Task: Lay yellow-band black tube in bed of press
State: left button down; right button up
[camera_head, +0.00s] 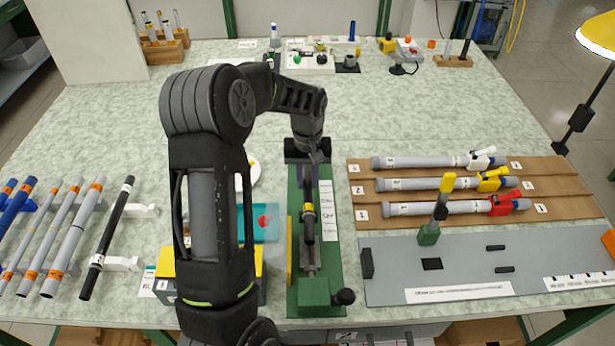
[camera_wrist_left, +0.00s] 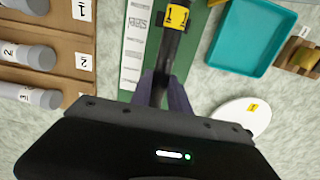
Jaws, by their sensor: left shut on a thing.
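The black tube with a yellow band (camera_head: 309,227) is upper end in my left gripper (camera_head: 308,178), which is shut on it. In the left wrist view the fingers (camera_wrist_left: 163,92) close around the black tube, and its yellow band (camera_wrist_left: 177,17) marked 1 lies beyond them. The tube is above the green press (camera_head: 296,200), roughly in line with its long base. A green block (camera_head: 314,292) and a black knob stand at the press's near end. I cannot tell whether the tube touches the bed. My right gripper is out of view.
A brown board (camera_head: 560,175) with several grey tubes and coloured clamps lies right of the press. A grey fixture plate (camera_head: 390,285) lies nearer. A teal tray (camera_head: 270,232) sits left, partly behind my arm. Another black tube (camera_head: 108,235), white-banded, rests on white supports.

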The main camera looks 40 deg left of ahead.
pick_arm(q)
jog(key=shift+f+b, duration=0.6)
jog(key=shift+f, duration=0.4)
dwell(0.3)
jog(key=c, duration=1.2)
grip_release()
jog(key=shift+o, duration=0.2)
jog(key=shift+r, duration=0.1)
jog(key=shift+r+b, duration=0.3)
jog(key=shift+r, duration=3.55)
